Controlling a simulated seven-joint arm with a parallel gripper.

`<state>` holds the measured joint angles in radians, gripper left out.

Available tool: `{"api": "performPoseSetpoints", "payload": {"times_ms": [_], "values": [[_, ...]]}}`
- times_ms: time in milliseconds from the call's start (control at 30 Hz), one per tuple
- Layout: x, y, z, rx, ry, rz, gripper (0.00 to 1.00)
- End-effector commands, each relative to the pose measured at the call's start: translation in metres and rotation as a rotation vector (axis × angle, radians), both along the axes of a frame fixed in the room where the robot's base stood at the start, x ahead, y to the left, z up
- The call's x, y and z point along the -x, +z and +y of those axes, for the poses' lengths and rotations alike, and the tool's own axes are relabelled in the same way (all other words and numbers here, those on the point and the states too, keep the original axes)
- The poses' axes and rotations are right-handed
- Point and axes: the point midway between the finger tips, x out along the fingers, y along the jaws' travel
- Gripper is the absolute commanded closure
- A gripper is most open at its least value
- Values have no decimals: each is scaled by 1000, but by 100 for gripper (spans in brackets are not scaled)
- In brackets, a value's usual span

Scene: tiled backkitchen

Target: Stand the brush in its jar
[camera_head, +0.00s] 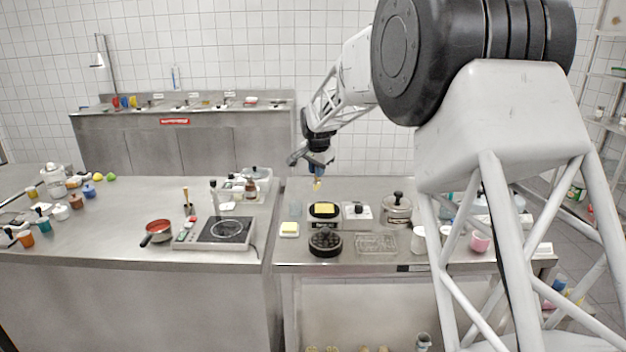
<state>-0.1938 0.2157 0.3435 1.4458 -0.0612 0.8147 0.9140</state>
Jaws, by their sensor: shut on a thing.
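My gripper (319,168) hangs above the back part of the right-hand counter. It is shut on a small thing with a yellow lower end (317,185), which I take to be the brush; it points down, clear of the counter. Its details are too small to make out. A pale, see-through vessel (296,208) stands on the counter below and left of my gripper and may be the jar, but I cannot tell for sure.
Below my gripper are a dark device with a yellow top (323,210), a yellow block on a white dish (289,229), a round black thing (325,242) and a clear tray (376,243). A lidded pot (397,209) stands to the right. A hotplate (216,233) is on the left counter.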

Motion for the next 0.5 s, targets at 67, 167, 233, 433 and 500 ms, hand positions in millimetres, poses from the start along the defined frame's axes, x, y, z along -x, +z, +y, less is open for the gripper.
{"api": "performPoseSetpoints", "payload": {"times_ms": [67,167,233,433,500], "values": [[-4,0,3,-1,21,13,100],[-10,0,7,1,56,31,100],[-14,2,10,2,86,45,100],[-28,3,21,11,182,93,100],[-33,3,25,15,216,110,100]]}}
